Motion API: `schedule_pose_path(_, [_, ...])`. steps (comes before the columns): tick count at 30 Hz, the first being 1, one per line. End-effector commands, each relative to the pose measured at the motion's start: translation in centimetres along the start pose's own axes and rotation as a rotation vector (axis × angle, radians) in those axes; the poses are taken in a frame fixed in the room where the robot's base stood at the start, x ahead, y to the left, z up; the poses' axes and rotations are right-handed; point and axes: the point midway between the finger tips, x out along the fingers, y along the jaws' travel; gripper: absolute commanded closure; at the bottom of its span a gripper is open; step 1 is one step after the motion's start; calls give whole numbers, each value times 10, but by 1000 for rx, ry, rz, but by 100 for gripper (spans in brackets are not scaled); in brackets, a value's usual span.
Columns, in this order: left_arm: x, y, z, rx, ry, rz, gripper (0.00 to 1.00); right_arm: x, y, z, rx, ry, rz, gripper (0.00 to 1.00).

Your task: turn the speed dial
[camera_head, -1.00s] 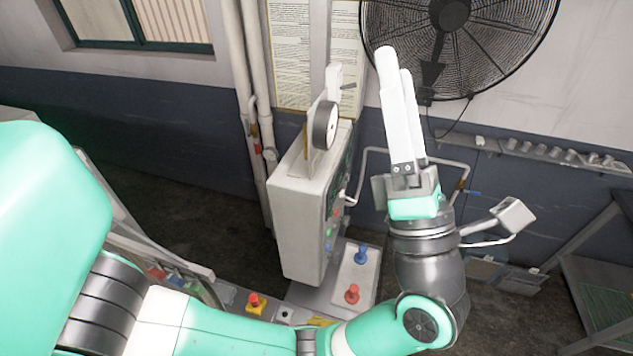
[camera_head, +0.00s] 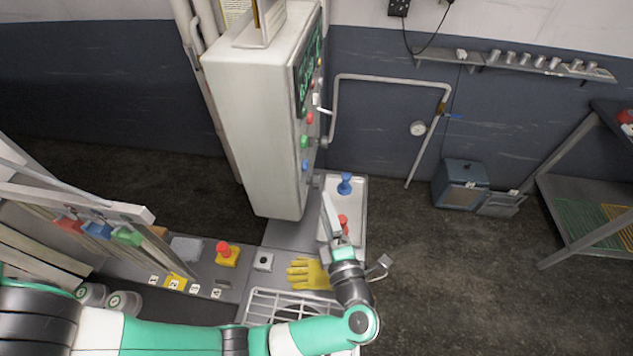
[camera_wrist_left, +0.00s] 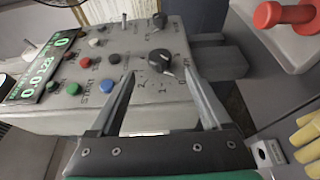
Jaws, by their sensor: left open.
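In the left wrist view, a black dial (camera_wrist_left: 160,61) with a pale pointer line and printed numbers sits near the panel's edge. A second black knob (camera_wrist_left: 158,21) is farther along the panel. My left gripper (camera_wrist_left: 159,71) is open, its two fingers pointing at the numbered dial, one to each side in the picture. I cannot tell whether they touch it. In the head view my left gripper (camera_head: 328,212) is beside the lower part of the white control box (camera_head: 250,120). The dial is too small to make out there. My right gripper is out of view.
A green button (camera_wrist_left: 115,87), a blue button (camera_wrist_left: 73,88) and a lit green display (camera_wrist_left: 38,75) share the panel. A pale tray (camera_head: 358,200) with a blue dumbbell-shaped piece (camera_head: 345,184) and a red one lies below. A yellow glove (camera_head: 308,273) is near my wrist.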

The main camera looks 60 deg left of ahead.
Motion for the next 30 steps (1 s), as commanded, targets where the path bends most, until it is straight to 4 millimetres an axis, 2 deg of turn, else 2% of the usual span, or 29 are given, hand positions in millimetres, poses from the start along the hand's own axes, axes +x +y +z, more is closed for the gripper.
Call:
schedule_pose_path(6, [52,0,-1,-1,6,0,19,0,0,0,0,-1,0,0])
schedule_pose_path(10, [75,0,-1,-1,5,0,19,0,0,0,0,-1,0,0])
schedule_pose_path(15, [89,0,0,-2,1,1,19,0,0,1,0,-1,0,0])
schedule_pose_path(22, [90,1,0,-2,0,1,19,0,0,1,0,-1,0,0])
schedule_pose_path(23, [90,1,0,-2,0,1,20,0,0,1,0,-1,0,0])
schedule_pose_path(30, [90,1,0,-2,0,1,64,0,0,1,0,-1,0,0])
